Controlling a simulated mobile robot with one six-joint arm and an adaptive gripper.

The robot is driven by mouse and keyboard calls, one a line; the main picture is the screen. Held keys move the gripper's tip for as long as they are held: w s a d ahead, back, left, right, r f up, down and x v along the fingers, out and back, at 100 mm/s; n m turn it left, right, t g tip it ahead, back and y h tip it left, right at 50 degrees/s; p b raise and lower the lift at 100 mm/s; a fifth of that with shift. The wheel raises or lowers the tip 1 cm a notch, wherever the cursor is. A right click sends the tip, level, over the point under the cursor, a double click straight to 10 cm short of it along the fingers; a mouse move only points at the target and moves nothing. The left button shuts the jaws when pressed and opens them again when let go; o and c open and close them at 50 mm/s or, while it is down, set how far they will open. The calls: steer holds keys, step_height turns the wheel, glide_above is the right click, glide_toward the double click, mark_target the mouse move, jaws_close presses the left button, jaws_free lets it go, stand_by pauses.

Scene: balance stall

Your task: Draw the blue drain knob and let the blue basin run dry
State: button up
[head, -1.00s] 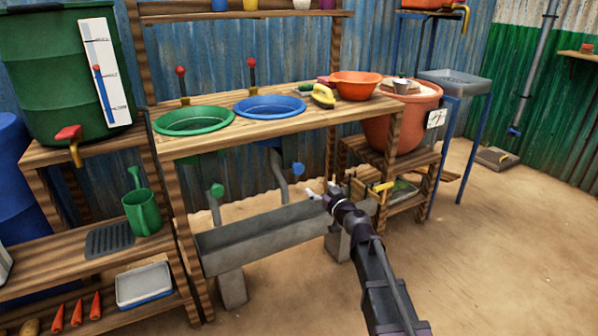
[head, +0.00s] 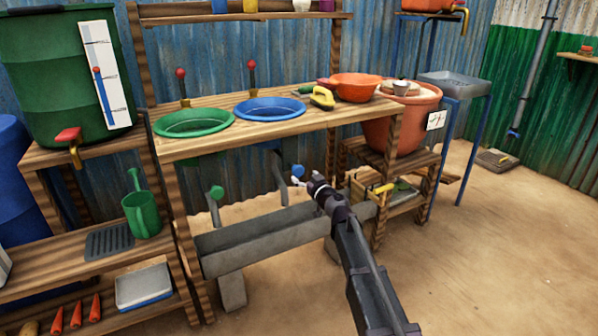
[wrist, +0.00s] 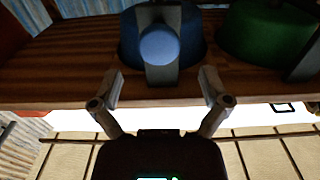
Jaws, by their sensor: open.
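The blue basin (head: 270,103) is set into the wooden counter, right of the green basin (head: 193,118). The blue drain knob (head: 298,171) sits on the grey drain pipe below the counter, above the trough. In the wrist view the round blue knob (wrist: 160,46) is near the top centre, with the underside of the blue basin (wrist: 130,42) behind it. My gripper (head: 299,183) is just below and beside the knob in the head view. In the wrist view my gripper (wrist: 160,86) is open and empty, its fingers apart on either side below the knob. The basin's water level cannot be told.
A grey trough (head: 262,236) runs under the drain pipes. The green drain knob (head: 217,192) is to the left. A table leg (head: 385,195) and a low shelf with a crate (head: 372,187) stand close on the right. Open sandy floor lies in front.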

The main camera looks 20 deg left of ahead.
mark_target(299, 171)
steer(key=shift+x, duration=2.4)
jaws_close()
steer(key=shift+v, duration=2.2)
jaws_free()
